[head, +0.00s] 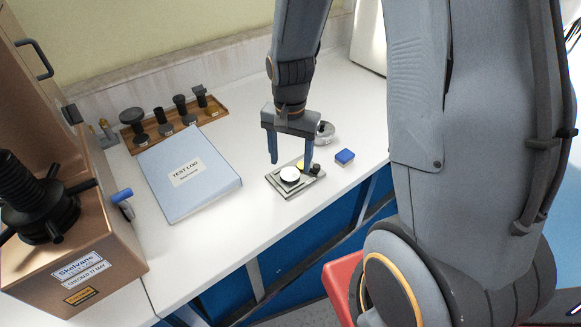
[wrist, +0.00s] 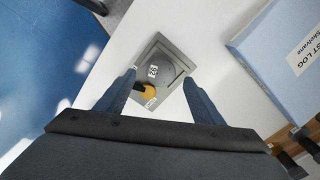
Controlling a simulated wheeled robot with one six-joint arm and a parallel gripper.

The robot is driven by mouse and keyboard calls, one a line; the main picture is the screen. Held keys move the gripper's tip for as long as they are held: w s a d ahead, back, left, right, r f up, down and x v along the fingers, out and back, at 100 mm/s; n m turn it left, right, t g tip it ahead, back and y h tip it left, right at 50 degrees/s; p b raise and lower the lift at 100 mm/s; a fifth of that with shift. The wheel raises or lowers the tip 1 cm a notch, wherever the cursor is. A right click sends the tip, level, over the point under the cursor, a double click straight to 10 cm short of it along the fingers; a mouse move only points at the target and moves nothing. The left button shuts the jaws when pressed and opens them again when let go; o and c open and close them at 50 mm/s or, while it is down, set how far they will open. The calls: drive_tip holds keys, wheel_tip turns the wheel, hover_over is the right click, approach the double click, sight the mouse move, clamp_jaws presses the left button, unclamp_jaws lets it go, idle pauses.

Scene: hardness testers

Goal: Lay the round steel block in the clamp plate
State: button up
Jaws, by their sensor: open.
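The clamp plate (head: 284,192) is a grey square plate lying on the white bench; it also shows in the wrist view (wrist: 182,72). The round steel block (head: 289,174) shows as a bright disc on the plate. In the wrist view it is a grey disc (wrist: 167,72) with a small numbered label, within the plate's outline. I cannot tell whether it lies flat in its seat. A yellow piece with a dark knob (head: 316,169) is at the plate's edge. My gripper (head: 291,167) is open and empty, pointing down over the plate, its fingers on either side of the block.
A blue test log binder (head: 190,173) lies left of the plate. A wooden rack (head: 178,127) with several dark tools stands behind it. A brown tester (head: 75,245) stands far left.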

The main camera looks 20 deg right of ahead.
sight(290, 174)
wheel_tip(290, 174, up, 8)
drive_tip(key=s+f+n, duration=0.1)
drive_tip(key=s+n, duration=0.7)
drive_tip(key=s, duration=0.1)
drive_tip(key=shift+t+b, duration=0.35)
drive_tip(key=shift+t, duration=0.05)
